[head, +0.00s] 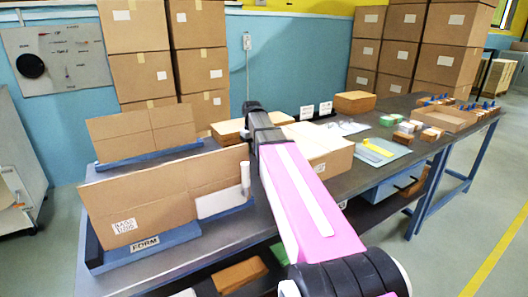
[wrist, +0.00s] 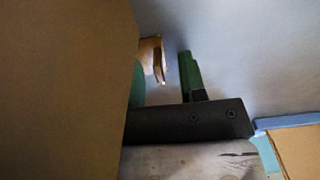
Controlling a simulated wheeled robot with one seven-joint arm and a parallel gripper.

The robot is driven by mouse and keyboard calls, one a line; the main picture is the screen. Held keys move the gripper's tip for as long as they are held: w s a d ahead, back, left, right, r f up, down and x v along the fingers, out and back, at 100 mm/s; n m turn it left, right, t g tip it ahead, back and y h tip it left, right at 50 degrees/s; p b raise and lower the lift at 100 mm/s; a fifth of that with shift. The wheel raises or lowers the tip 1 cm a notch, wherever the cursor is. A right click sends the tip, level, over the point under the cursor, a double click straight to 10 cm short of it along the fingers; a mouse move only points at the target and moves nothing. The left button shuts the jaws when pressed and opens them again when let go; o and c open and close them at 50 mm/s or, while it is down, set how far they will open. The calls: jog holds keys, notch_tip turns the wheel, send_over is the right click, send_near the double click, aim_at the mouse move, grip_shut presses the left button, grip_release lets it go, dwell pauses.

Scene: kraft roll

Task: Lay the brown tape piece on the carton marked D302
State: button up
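My gripper (wrist: 166,66) shows in the wrist view with two green fingers apart. The left finger is partly hidden behind a large brown cardboard surface (wrist: 65,90) close to the camera. A small brown piece (wrist: 153,58) shows by the left finger, with a gap to the right finger; I cannot tell if it is the tape piece. In the head view my pink arm reaches over the table and the fingers are hidden. A closed carton (head: 335,147) lies just right of the arm; its label is too small to read, so I cannot tell which carton is D302.
Brown boards stand upright in blue holders at the left, the front one (head: 160,198) in a holder marked FORM (head: 145,243). A blue-grey mat (head: 382,151) with a yellow item, small blocks and an open tray (head: 445,118) lie to the right. Stacked boxes (head: 140,75) stand behind.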

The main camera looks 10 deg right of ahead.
grip_shut()
jog(key=shift+r, duration=0.15)
